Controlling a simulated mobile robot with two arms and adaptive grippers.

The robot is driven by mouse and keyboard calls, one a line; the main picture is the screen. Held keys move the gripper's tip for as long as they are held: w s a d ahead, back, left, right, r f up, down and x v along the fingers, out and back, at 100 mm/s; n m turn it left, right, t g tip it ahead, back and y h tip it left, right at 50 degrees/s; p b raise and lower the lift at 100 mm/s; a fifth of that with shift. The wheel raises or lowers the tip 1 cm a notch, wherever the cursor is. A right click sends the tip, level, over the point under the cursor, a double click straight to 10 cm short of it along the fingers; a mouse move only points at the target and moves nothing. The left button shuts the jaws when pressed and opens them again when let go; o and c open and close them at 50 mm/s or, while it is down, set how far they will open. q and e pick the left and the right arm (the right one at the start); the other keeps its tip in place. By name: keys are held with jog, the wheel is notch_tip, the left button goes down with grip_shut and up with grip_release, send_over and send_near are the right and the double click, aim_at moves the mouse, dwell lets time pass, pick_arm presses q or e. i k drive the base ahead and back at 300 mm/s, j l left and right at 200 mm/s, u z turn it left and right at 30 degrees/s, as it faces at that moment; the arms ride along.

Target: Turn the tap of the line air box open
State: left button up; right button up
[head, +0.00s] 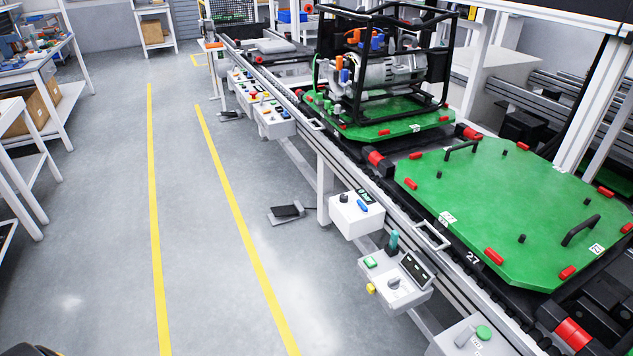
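A white box (357,217) hangs on the near side of the conveyor, right of centre in the head view. It carries a blue lever (362,206), a black knob (344,198) and a small dark display with green characters (365,196). It looks like the line air box, with the blue lever as its tap. The lever lies slanted along the box top. The display is too small to read surely. Neither of my grippers shows in the head view.
A control box (396,281) with a screen, teal handle and buttons sits nearer on the rail. Another box (470,338) is at the bottom edge. A foot pedal (287,213) lies on the floor. Green pallets (500,205) ride the conveyor. The aisle with yellow lines is clear.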

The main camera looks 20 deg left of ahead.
aim_at(360, 203)
jog(key=i+j, duration=0.3)
jog(key=i, duration=0.2)
jog(key=i+j+u, duration=0.1)
jog(key=i+j, duration=0.2)
jog(key=i, duration=0.2)
jog(key=i+j+u, duration=0.1)
jog(key=i+j, duration=0.2)
jog(key=i, duration=0.2)
